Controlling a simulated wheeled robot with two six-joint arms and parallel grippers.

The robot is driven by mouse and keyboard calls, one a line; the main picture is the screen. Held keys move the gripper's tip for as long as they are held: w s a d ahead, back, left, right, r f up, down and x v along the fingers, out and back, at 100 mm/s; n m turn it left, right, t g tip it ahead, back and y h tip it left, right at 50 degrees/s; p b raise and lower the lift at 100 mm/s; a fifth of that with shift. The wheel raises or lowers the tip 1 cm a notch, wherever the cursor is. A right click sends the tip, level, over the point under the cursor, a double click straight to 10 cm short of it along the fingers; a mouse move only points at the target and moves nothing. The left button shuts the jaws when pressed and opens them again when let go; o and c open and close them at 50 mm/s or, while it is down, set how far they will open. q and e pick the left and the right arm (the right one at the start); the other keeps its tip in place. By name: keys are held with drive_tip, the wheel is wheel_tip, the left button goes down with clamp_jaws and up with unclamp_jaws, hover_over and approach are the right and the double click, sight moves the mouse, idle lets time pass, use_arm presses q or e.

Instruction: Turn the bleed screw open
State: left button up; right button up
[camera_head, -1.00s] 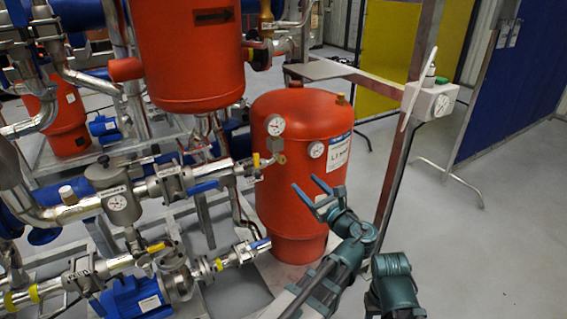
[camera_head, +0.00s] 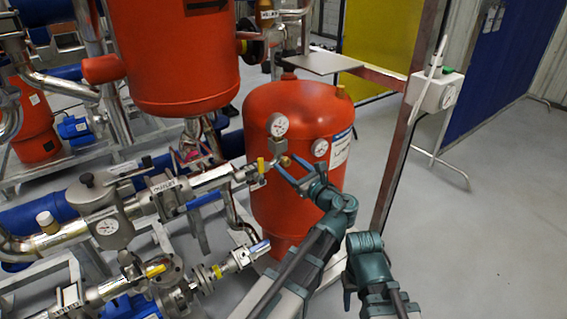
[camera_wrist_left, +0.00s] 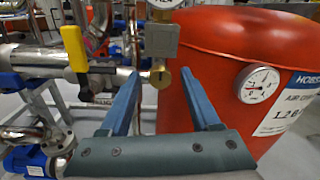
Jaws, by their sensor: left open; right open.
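A small brass screw-like fitting (camera_wrist_left: 159,77), seemingly the bleed screw, sticks out below a grey block (camera_wrist_left: 161,41) under a pressure gauge. It also shows in the head view (camera_head: 285,161), at the end of a horizontal pipe in front of the red tank. My left gripper (camera_wrist_left: 160,76) is open and empty. Its two blue fingers point toward the brass fitting, which appears between them in the wrist view. In the head view my left gripper (camera_head: 291,167) is close to the fitting; I cannot tell whether it touches.
The red tank (camera_head: 300,112) with its dial gauge (camera_wrist_left: 257,84) stands just behind the gripper. A yellow-handled valve (camera_wrist_left: 74,48) is on the pipe to the left. A steel post (camera_head: 396,150) with a grey box stands right. Open floor (camera_head: 480,230) lies further right.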

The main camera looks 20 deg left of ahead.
use_arm(q)
clamp_jaws()
